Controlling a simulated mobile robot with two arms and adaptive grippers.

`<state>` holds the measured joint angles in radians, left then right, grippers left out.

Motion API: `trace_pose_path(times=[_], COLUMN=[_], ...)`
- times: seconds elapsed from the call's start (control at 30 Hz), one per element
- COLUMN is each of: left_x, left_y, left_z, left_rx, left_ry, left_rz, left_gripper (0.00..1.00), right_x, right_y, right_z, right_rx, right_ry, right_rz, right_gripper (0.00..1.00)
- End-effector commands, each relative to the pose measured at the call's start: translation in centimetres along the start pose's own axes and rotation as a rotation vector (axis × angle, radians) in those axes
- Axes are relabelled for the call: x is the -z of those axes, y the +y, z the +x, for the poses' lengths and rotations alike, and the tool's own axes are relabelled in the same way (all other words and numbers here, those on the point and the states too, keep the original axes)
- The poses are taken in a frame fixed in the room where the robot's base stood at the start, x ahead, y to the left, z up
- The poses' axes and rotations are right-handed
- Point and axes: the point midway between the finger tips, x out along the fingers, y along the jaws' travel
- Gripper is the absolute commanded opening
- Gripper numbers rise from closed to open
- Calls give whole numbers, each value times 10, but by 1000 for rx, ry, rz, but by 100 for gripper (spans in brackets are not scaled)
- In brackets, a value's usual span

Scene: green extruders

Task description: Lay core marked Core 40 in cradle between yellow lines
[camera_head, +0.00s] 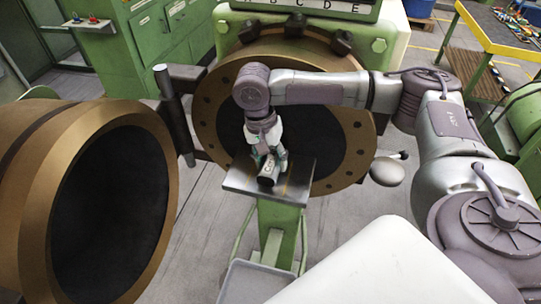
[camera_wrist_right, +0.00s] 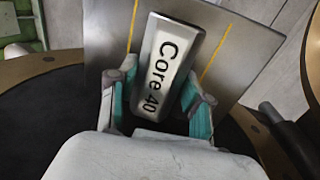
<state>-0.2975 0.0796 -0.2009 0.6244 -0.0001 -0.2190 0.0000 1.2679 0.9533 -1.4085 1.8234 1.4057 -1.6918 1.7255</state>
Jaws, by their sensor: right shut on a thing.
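The core marked "Core 40" (camera_wrist_right: 163,68) is a grey block with a white label, seen large in the right wrist view. It also shows at the grey-topped stand in the head view (camera_head: 267,175). My right gripper (camera_head: 268,160) points down with its teal-padded fingers on both sides of the core, shut on it; it also shows in the right wrist view (camera_wrist_right: 160,98). The cradle plate (camera_wrist_right: 262,62) has two yellow lines, and the core appears between them. Whether the core touches the plate cannot be told. My left gripper is not in view.
The large bronze ring of the green extruder (camera_head: 355,150) stands right behind the stand. A second bronze-rimmed opening (camera_head: 160,150) swings out at the left. A grey tray (camera_head: 255,280) sits low in front. A yellow-edged table (camera_head: 490,40) is at the far right.

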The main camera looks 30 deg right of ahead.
Motion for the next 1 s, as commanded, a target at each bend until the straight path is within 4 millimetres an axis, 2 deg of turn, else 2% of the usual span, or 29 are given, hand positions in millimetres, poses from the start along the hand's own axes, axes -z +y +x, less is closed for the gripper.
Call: trace_pose_path(times=[0.1,0.33,0.37,0.5,0.83,1.0], left_x=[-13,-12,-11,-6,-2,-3], left_y=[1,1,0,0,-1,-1], left_z=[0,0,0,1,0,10], left_rx=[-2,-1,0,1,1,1], left_ry=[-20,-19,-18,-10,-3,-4], left_rz=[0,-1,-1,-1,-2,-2], left_gripper=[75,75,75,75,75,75], right_x=[0,0,0,0,0,0], right_y=[-1,-1,-1,-1,-1,-2], right_z=[0,3,3,3,1,-16], right_rx=[3,2,1,1,2,5], right_ry=[1,0,0,0,1,2], right_rz=[0,0,0,0,0,1], right_gripper=[0,0,53,74,74,74])
